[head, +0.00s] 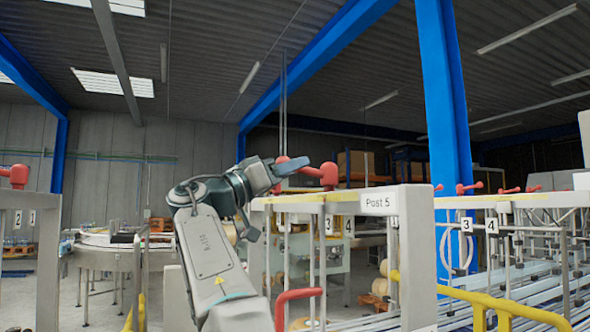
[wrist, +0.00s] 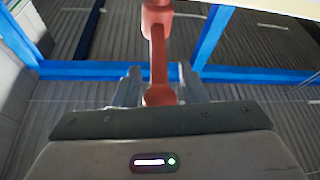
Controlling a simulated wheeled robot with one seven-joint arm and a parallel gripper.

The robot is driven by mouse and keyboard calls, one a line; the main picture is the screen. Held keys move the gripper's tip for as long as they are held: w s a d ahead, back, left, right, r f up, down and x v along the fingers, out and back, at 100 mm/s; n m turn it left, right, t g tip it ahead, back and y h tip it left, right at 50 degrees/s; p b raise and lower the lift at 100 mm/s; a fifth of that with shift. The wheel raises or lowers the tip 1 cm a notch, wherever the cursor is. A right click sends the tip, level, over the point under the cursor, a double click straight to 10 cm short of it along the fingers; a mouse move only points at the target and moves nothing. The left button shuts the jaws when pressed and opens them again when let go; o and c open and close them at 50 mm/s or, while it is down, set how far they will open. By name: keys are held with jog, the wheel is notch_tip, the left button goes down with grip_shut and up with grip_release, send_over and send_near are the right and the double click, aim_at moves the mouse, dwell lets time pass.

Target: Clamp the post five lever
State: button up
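The post five frame carries the sign "Post 5" (head: 380,202) on its top beam, right of centre in the head view. A red lever (head: 329,176) sits on top of that beam, to the left of the sign. My gripper (head: 292,175) is at this lever, reaching in from the left, and partly hides it. In the wrist view, the red lever (wrist: 157,50) runs upright in the picture between my two grey fingers (wrist: 160,88). The fingers stand on either side of it, with a narrow gap visible. My gripper is open around the lever.
A grey beam with another red lever (head: 15,175) stands at the far left. More red levers (head: 470,187) stand on the frame at right. A yellow rail (head: 500,304) and a red bent handle (head: 298,296) are low in front. A round table (head: 105,250) stands behind left.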

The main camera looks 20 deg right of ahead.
jog(key=b+v, duration=0.3)
jog(key=v, duration=0.9)
jog(key=shift+a, duration=0.35)
jog(key=shift+f, duration=0.1)
